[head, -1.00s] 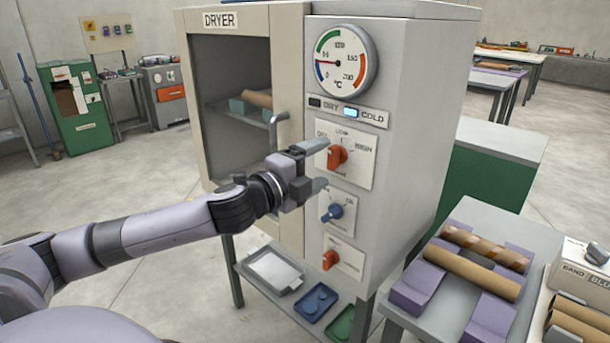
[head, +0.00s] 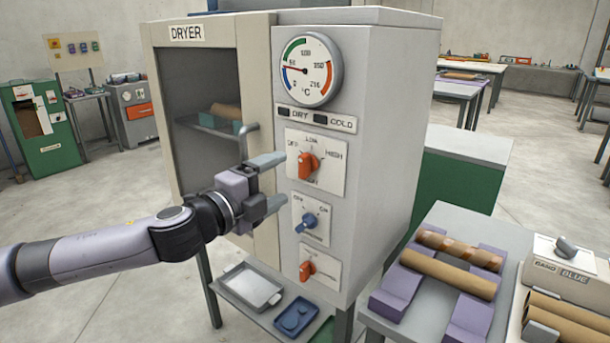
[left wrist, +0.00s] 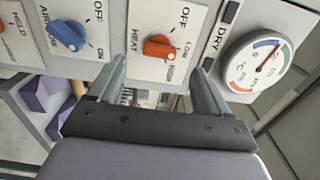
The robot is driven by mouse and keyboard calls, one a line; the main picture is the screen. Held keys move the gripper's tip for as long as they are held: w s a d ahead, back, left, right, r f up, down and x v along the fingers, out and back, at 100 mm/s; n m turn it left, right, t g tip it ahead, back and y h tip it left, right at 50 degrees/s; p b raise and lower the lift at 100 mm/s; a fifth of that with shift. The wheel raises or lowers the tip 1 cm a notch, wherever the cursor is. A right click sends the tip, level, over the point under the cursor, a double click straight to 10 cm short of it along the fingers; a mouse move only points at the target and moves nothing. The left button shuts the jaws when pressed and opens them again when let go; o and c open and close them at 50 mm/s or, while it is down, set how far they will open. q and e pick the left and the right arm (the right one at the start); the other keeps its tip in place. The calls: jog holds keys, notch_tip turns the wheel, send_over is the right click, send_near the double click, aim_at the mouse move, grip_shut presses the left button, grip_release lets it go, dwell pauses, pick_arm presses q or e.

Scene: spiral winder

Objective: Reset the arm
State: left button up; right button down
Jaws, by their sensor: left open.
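My left gripper (head: 277,181) is open and empty in front of the dryer (head: 395,130). Its fingertips are just left of the orange heat knob (head: 307,165) in the head view, apart from it. In the left wrist view the heat knob (left wrist: 158,47) shows beyond and between the open fingers (left wrist: 162,80). The blue airflow knob (head: 308,221) is below the heat knob, and another orange knob (head: 306,270) is lowest. The dial gauge (head: 308,70) needle points left, near 50. The DRY and COLD lamps (head: 320,118) look dark. My right gripper is not in view.
The dryer door (head: 262,200) is shut, its handle (head: 246,140) close to my left gripper. Trays (head: 250,287) lie on the shelf below. A table at right holds tubes on purple supports (head: 400,285). Open floor (head: 130,215) lies to the left.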

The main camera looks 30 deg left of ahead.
pick_arm(q)
jog(key=s+d+f+n+g, duration=0.2)
jog(key=s+f+n, duration=0.15)
jog(key=f, duration=0.75)
jog(key=s+d+f+n+g, duration=0.2)
jog(key=f+n, duration=0.2)
jog(key=f, duration=0.7)
jog(key=s+d+f+n+g, duration=0.1)
jog(key=s+d+f+n, duration=0.3)
jog(key=s+f, duration=0.3)
jog(key=s+d+f+n+g+h, duration=0.1)
jog(key=s+d+f+n+g, duration=0.1)
jog(key=s+d+f+n, duration=0.3)
notch_tip(320, 180, down, 5)
jog(key=shift+s+d+r+g, duration=0.1)
jog(key=shift+s+d+g, duration=0.2)
jog(key=shift+s+d, duration=0.75)
